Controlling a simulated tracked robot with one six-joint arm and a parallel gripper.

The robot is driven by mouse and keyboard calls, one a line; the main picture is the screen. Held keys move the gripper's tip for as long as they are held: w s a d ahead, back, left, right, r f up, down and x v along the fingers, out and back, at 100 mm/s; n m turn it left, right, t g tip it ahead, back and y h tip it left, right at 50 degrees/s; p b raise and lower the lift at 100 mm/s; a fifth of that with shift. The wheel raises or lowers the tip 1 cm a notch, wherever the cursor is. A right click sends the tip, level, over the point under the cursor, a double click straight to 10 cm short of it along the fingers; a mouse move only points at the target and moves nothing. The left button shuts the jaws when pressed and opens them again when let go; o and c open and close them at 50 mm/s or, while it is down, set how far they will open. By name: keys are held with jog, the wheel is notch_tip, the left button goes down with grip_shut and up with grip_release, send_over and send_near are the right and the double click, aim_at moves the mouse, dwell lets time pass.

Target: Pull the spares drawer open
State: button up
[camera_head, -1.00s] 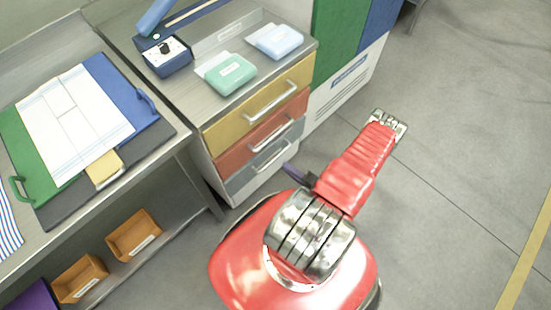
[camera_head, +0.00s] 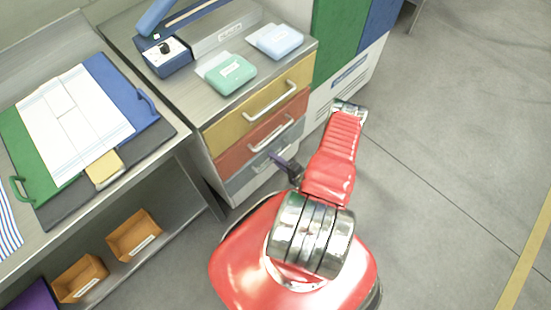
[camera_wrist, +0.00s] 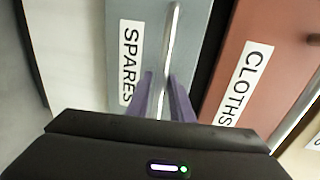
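The spares drawer (camera_head: 243,182) is the grey-blue bottom drawer of the cabinet, shut flush with the drawers above. In the wrist view its grey-blue front (camera_wrist: 186,25) carries a white SPARES label (camera_wrist: 130,62) and a long metal handle (camera_wrist: 172,45). My gripper (camera_wrist: 163,78) has two purple fingers, set apart, one on each side of the handle's line. Whether either finger touches the handle cannot be told. In the head view my gripper (camera_head: 278,160) is at the drawer's front and partly covers its handle.
The red cloths drawer (camera_head: 236,152) is directly above, with a yellow drawer (camera_head: 235,121) on top; both are shut. A workbench with a shelf (camera_head: 180,215) stands to the left. Open grey floor (camera_head: 450,150) lies to the right.

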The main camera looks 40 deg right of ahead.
jog(key=shift+w, duration=0.1)
jog(key=shift+c, duration=0.2)
grip_shut()
jog(key=shift+d+f, duration=0.1)
